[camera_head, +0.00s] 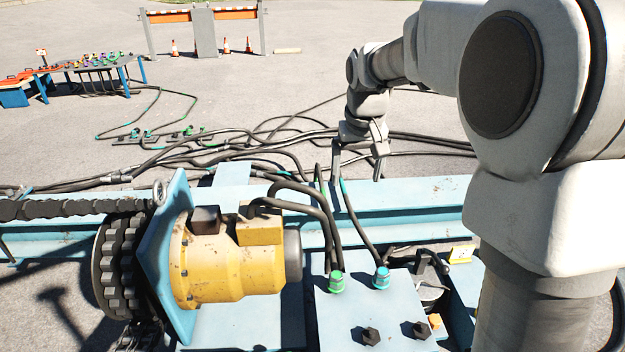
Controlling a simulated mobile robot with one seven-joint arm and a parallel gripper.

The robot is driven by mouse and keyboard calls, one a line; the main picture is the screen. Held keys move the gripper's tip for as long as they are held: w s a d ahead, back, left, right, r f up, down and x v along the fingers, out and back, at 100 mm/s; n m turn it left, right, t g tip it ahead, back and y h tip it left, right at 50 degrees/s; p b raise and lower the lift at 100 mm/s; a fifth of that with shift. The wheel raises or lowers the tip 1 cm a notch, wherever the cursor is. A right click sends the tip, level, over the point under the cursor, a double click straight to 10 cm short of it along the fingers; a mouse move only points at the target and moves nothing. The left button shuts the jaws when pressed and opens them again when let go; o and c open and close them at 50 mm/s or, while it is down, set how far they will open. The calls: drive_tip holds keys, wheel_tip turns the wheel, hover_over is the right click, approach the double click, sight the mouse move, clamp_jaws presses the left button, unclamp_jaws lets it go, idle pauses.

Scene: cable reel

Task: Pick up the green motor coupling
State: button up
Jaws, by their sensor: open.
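The green motor coupling (336,282) stands upright on the light blue panel, with a dark cable rising from its top. Nothing shows between the fingers.
A yellow motor (230,262) sits left of the panel (345,325), with dark cables arching over it. Two dark bolt-like parts (371,336) are on the panel's front. Loose cables cross the ground behind the blue beam (420,195). A table (100,65) and barrier (205,30) are farther back.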

drive_tip(key=w+f+b, duration=0.3)
drive_tip(key=w+f, duration=0.4)
drive_tip(key=f, duration=0.3)
drive_tip(key=g+b, duration=0.3)
drive_tip(key=b, duration=0.2)
hover_over(336, 273)
wheel_tip(336, 273, down, 23)
drive_tip(key=f+b, duration=0.1)
drive_tip(key=f, duration=0.5)
drive_tip(key=f+b, duration=0.1)
drive_tip(key=f, duration=0.5)
drive_tip(key=shift+w+d, duration=0.1)
drive_tip(key=shift+w, duration=0.1)
drive_tip(key=f+b, duration=0.1)
drive_tip(key=f, duration=0.3)
drive_tip(key=f+b, duration=0.1)
drive_tip(key=f, duration=0.1)
drive_tip(key=shift+s+f+b, duration=0.3)
drive_tip(key=shift+s, duration=0.05)
drive_tip(key=shift+r, duration=0.1)
clamp_jaws()
